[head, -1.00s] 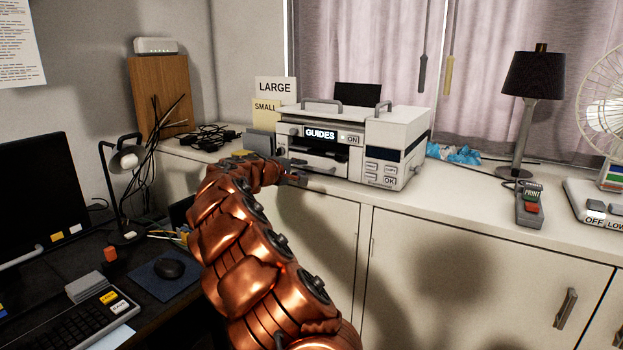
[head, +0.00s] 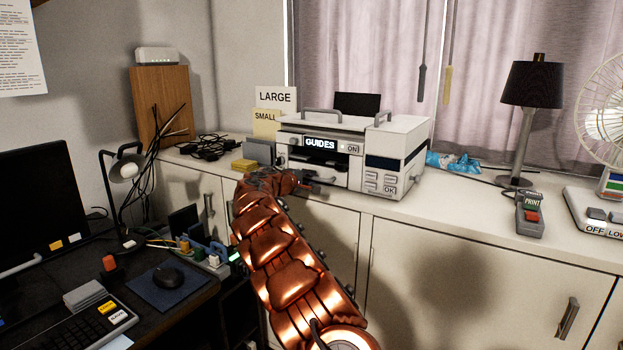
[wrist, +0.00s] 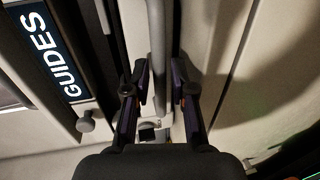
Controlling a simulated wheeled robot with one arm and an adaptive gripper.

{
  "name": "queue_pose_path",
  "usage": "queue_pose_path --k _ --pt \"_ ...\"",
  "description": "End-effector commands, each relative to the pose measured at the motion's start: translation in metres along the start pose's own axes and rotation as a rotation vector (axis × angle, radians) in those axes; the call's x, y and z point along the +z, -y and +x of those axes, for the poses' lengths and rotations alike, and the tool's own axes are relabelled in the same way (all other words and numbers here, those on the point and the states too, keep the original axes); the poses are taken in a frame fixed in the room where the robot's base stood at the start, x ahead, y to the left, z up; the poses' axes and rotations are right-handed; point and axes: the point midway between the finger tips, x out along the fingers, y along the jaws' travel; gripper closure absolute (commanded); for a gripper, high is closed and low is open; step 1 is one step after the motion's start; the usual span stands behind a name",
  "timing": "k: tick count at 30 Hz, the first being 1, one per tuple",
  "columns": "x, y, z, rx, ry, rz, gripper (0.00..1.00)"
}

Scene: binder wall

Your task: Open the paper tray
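The white printer (head: 402,137) stands on the cabinet top, with a lit GUIDES display (head: 320,143) on its front. The paper tray's front is low on the printer, partly hidden by my gripper (head: 308,184); I cannot tell how far it is out. In the wrist view, a grey bar handle (wrist: 157,30) runs down the middle. My gripper's two fingers (wrist: 162,78) are open, one on each side of the bar, with visible gaps. The GUIDES display (wrist: 44,52) and a round knob (wrist: 86,122) lie to the left.
LARGE (head: 276,97) and SMALL (head: 266,121) cards stand left of the printer, behind yellow pads (head: 244,164). A lamp (head: 532,85), a PRINT control (head: 531,208) and a fan (head: 605,105) are at right. The desk (head: 190,293) is at lower left.

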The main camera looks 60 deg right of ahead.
Motion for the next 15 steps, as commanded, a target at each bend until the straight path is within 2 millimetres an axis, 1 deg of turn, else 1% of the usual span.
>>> queue_pose_path --k 1,6,15 --pt "0.000 0.002 0.004 -0.003 0.000 0.000 0.76" --pt "-0.001 0.000 0.012 0.000 -0.002 0.001 0.76" --pt "0.000 -0.001 0.016 0.001 -0.001 0.001 0.76"
